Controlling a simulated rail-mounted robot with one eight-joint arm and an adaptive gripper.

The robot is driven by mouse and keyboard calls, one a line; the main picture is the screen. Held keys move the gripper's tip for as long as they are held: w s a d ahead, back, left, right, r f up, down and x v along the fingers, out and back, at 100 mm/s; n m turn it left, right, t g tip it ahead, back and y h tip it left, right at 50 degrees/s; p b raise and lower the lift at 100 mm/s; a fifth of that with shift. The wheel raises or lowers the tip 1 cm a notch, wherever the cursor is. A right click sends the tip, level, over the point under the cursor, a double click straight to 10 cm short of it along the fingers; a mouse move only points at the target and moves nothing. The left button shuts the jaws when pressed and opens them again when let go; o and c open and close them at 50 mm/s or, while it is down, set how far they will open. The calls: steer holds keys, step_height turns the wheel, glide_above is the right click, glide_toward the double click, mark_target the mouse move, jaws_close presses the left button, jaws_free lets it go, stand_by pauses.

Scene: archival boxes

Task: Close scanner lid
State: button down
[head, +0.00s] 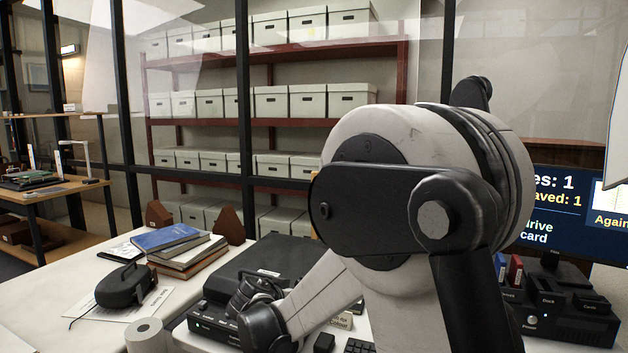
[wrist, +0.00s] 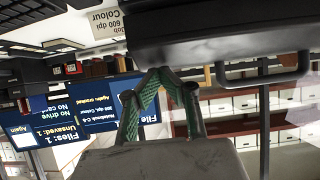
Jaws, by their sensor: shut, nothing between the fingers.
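The black scanner (head: 285,262) sits on the white desk, with its button panel (head: 212,320) facing front. Its broad dark lid lies low and nearly flat over the body; I cannot tell if a gap is left under it. My gripper (head: 243,288) is at the scanner's front edge, hiding part of it. In the wrist view, which is upside down, the scanner's dark underside or edge (wrist: 215,38) fills the top. My gripper (wrist: 160,72) is shut and empty there, its green-padded fingertips together right by the dark edge; contact is unclear.
Left of the scanner are stacked books (head: 172,243), a black device (head: 126,285) on papers, and a white roll (head: 146,335). A screen (head: 560,212) and a dock (head: 565,308) stand right. Shelves of white boxes (head: 290,102) stand behind glass.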

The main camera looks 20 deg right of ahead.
steer(key=shift+s+a+f+b, duration=0.15)
steer(key=shift+f+b, duration=0.3)
steer(key=shift+f, duration=0.5)
steer(key=shift+s, duration=0.1)
steer(key=w+d+r+p+v, duration=0.15)
steer(key=p+v, duration=0.25)
steer(key=v, duration=0.9)
steer(key=s+r+n+y+p, duration=0.1)
steer(key=s+n+y, duration=0.3)
steer(key=s, duration=1.1)
steer(key=s+d+r+n+g+y+p, duration=0.1)
steer(key=s+r+n+y, duration=0.2)
steer(key=s, duration=1.1)
steer(key=shift+s+d+n+g+y, duration=0.3)
steer(key=shift+s+d+n+y, duration=0.1)
steer(key=shift+n+y, duration=0.4)
